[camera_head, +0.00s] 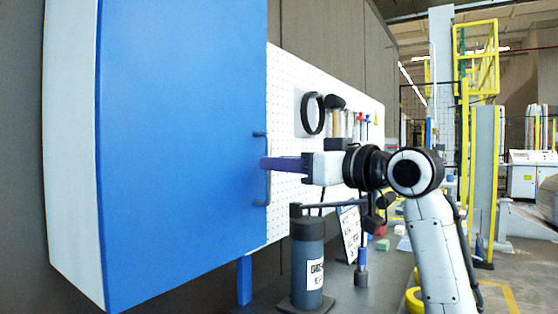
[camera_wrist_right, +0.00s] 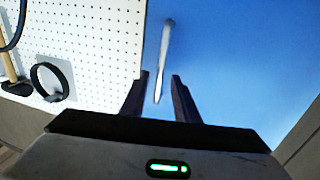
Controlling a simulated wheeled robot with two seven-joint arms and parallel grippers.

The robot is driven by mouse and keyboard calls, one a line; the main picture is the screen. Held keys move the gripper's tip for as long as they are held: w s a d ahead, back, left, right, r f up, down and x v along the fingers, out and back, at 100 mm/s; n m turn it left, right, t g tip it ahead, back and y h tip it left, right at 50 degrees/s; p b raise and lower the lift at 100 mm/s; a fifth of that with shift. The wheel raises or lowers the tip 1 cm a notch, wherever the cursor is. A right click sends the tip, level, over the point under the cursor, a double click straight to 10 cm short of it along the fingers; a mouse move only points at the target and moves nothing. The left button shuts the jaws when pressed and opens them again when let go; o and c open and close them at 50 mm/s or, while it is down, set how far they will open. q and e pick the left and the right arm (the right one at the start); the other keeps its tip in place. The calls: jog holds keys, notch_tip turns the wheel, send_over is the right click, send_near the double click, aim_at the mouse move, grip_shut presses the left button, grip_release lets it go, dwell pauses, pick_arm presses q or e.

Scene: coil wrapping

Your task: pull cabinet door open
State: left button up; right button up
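The large blue cabinet door (camera_head: 185,140) fills the left of the head view and looks shut. Its slim grey vertical handle (camera_head: 268,188) is near the door's right edge. My right gripper (camera_head: 268,163) reaches in from the right, with its fingers at the handle's upper part. In the right wrist view the two dark fingers of my right gripper (camera_wrist_right: 161,76) are apart, one on each side of the handle (camera_wrist_right: 165,50). Gaps show between handle and fingers, so it does not look gripped. The blue door (camera_wrist_right: 240,65) lies beyond. My left gripper is not in view.
A white pegboard (camera_head: 285,85) with hanging tools and a black ring (camera_head: 313,114) is right of the door. A dark cylinder (camera_head: 307,262) with a label stands on the grey surface below my right gripper. Small coloured blocks lie farther right.

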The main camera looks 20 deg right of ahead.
jog(key=shift+w+a, duration=0.3)
jog(key=shift+w, duration=0.2)
grip_shut()
